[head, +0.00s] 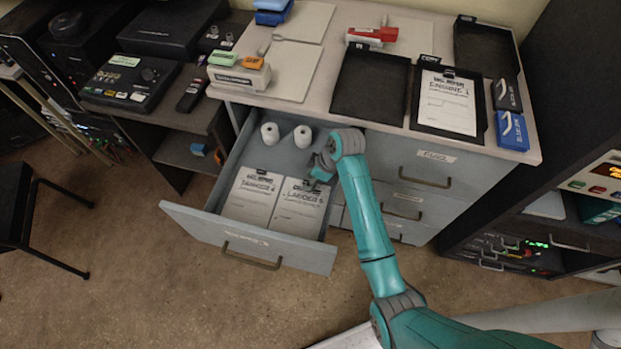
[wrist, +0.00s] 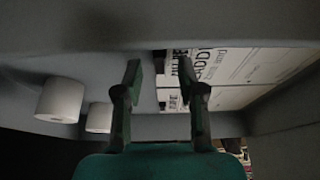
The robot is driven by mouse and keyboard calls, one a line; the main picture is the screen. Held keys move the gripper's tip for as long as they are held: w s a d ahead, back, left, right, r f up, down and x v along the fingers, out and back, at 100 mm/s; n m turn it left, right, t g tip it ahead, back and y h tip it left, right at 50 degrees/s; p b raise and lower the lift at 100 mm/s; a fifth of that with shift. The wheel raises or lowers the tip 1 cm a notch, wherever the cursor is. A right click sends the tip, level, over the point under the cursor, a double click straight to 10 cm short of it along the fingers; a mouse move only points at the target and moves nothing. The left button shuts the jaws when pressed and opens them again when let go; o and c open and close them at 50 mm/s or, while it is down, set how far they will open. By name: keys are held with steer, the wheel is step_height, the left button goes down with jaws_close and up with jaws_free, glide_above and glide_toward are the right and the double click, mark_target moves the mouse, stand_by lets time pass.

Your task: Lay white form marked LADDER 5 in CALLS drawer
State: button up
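A white form marked LADDER 5 (head: 299,209) lies flat in the open drawer (head: 190,222), on the right. A second white form (head: 251,197), apparently marked TANKER 4, lies beside it on the left. The drawer's front label is too small to read surely. My gripper (head: 321,171) is low over the drawer, at the far right end of the LADDER 5 form. In the wrist view my gripper (wrist: 159,76) has its fingers apart with nothing clearly held between them. Forms (wrist: 232,66) with dark clips show beyond the right finger.
Two white rolls (head: 303,136) stand at the back of the drawer. On the cabinet top are an empty black tray (head: 368,88), a black tray holding a form marked ENGINE 1 (head: 446,102), and a red stapler-like item (head: 372,36). A stool (head: 22,205) stands left; floor in front is clear.

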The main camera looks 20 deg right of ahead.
steer(key=v, duration=1.1)
steer(key=shift+r, duration=0.25)
steer(key=shift+s, duration=0.15)
